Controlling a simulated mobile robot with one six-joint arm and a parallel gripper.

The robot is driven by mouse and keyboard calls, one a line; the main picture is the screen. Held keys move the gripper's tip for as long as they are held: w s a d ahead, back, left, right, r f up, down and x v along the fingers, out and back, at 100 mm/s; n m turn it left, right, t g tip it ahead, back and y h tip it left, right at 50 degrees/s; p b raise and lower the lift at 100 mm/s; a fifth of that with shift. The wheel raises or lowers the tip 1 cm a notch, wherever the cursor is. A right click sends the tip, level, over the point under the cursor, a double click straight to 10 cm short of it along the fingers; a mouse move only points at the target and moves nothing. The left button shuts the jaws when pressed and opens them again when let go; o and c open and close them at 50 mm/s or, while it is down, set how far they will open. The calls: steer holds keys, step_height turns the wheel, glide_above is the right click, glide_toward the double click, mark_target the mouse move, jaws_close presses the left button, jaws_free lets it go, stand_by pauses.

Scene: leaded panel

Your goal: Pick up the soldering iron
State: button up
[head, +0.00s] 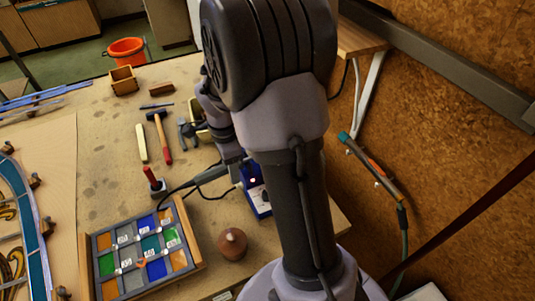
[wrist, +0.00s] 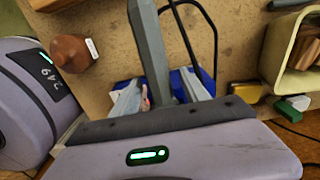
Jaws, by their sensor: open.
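The soldering iron (head: 210,174) shows in the head view as a dark handle leaning out to the left from the blue soldering station (head: 262,203). In the wrist view its grey handle (wrist: 149,45) runs down from the top edge to between my fingers, and its lower end is hidden. The blue station (wrist: 185,80) lies behind the fingers there. My gripper (wrist: 160,92) is open, with one finger on each side of the iron. I cannot tell whether either finger touches it. In the head view my gripper (head: 235,172) is partly hidden by my arm.
A brown turned knob (head: 232,244) and a tray of coloured glass (head: 142,293) are nearby. A cream bin (wrist: 270,55) stands right in the wrist view. A black cable (wrist: 214,45) loops beside the iron. The hammer (head: 161,135) lies farther back on the bench.

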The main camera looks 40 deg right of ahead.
jaws_close()
